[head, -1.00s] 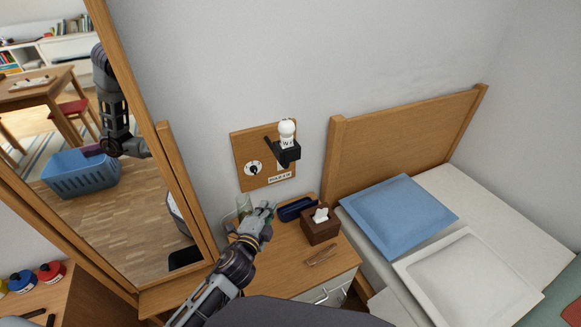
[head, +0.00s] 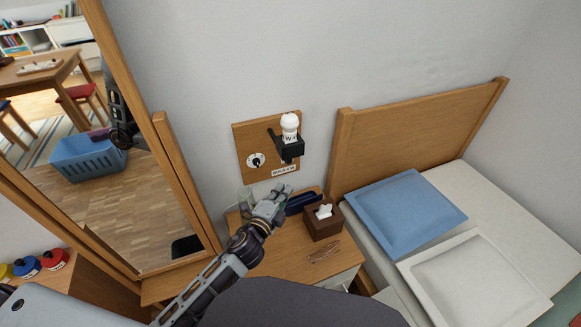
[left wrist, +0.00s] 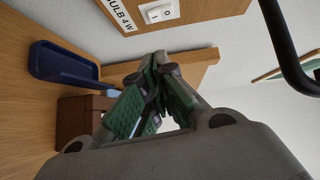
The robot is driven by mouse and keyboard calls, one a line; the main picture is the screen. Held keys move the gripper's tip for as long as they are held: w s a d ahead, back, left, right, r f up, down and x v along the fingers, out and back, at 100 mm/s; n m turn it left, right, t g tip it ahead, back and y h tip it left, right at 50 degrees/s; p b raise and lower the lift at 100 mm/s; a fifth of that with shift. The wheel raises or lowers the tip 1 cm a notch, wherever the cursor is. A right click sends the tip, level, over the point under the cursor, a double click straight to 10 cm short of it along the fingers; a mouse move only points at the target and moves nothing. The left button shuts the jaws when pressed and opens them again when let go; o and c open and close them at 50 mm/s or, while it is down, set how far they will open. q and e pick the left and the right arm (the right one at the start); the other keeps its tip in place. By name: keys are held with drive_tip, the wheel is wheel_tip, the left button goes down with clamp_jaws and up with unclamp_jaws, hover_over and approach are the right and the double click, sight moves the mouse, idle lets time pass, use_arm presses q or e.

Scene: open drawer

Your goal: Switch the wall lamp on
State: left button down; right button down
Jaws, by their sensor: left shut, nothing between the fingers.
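The wall lamp is a wooden board (head: 246,137) on the wall with a white bulb (head: 290,122) in a black holder (head: 291,150), a round dial (head: 256,160) and a small label (head: 283,170). In the left wrist view a white rocker switch (left wrist: 158,12) marked I and O sits beside the label (left wrist: 119,14), which reads "BULB 4 W". My left gripper (head: 284,189) is shut and empty, just below the board's lower edge. Its fingertips (left wrist: 155,64) show below the switch in the left wrist view, apart from it. My right gripper is not in view.
Under the lamp a nightstand (head: 290,262) holds a glass (head: 246,202), a dark blue tray (head: 302,203), a brown tissue box (head: 323,223) and glasses (head: 324,252). A mirror (head: 150,215) stands left, reflecting my arm. A bed with a wooden headboard (head: 420,130) stands right.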

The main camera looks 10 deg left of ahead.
use_arm(q)
drive_tip(key=a+x, duration=0.1)
drive_tip(key=x, duration=0.7)
drive_tip(key=a+x, duration=0.1)
drive_tip(key=x, duration=0.3)
drive_tip(key=shift+w+a+f, duration=0.1)
drive_tip(key=shift+w+a, duration=0.2)
drive_tip(key=shift+w, duration=0.2)
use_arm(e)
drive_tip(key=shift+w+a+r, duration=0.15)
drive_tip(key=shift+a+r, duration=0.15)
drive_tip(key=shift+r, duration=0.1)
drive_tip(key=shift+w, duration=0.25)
use_arm(q)
drive_tip(key=shift+b, duration=0.3)
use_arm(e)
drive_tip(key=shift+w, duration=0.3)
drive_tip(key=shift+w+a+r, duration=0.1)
